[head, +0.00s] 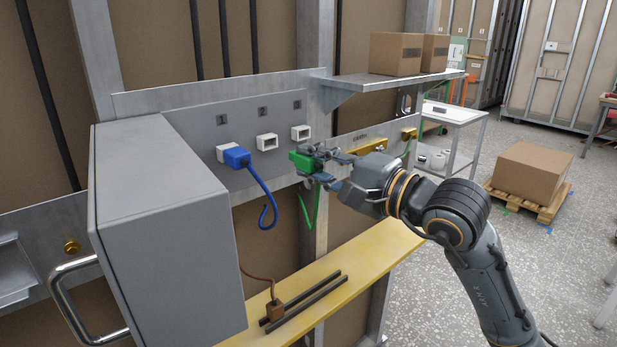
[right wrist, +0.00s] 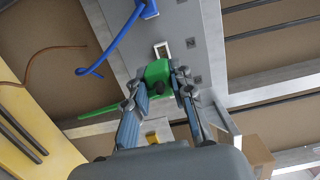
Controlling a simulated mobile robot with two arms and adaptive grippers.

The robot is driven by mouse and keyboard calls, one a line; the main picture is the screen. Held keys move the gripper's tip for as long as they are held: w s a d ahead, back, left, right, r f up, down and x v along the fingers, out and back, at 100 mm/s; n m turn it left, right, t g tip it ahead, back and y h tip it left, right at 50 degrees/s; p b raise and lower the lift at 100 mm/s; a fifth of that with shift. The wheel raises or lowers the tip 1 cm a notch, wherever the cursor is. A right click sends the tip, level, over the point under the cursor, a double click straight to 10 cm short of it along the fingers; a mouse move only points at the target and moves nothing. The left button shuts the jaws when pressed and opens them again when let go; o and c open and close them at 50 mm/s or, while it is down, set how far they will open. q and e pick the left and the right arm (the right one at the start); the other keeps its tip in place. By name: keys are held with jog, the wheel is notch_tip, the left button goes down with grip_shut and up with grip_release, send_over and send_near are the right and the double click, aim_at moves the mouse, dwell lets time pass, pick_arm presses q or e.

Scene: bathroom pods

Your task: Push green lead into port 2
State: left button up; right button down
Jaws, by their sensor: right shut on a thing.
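My right gripper (head: 320,164) is shut on the green plug (head: 303,161) of the green lead (head: 312,208), whose cable hangs below. The plug is just below and in front of the right white port (head: 301,132), apart from the panel. The middle white port (head: 267,142) is empty. The left port (head: 224,152) has the blue plug (head: 237,157) in it. In the right wrist view the green plug (right wrist: 157,71) sits between the fingers, and one open port (right wrist: 161,49) lies just beyond it. My left gripper is not in view.
A large grey box (head: 165,240) juts out left of the ports. The blue cable (head: 268,205) dangles under its port. A metal shelf with cardboard boxes (head: 396,53) overhangs at upper right.

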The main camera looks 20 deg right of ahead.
aim_at(292, 154)
jog(key=shift+s+a+b, duration=0.1)
jog(key=shift+s+b, duration=0.1)
jog(key=shift+b, duration=0.2)
jog(key=shift+w+r, duration=0.1)
jog(key=shift+w, duration=0.05)
jog(key=shift+w+a, duration=0.1)
jog(key=shift+w, duration=0.3)
jog(key=shift+d+x, duration=0.15)
jog(key=shift+x, duration=1.05)
jog(key=shift+d+x, duration=0.1)
jog(key=shift+x, duration=1.1)
jog(key=shift+w+b, duration=0.1)
jog(key=shift+b, duration=0.55)
jog(key=shift+x, duration=1.35)
jog(key=c, duration=1.1)
grip_release()
jog(key=shift+w+d, duration=0.1)
jog(key=shift+d, duration=0.05)
jog(key=shift+o, duration=0.2)
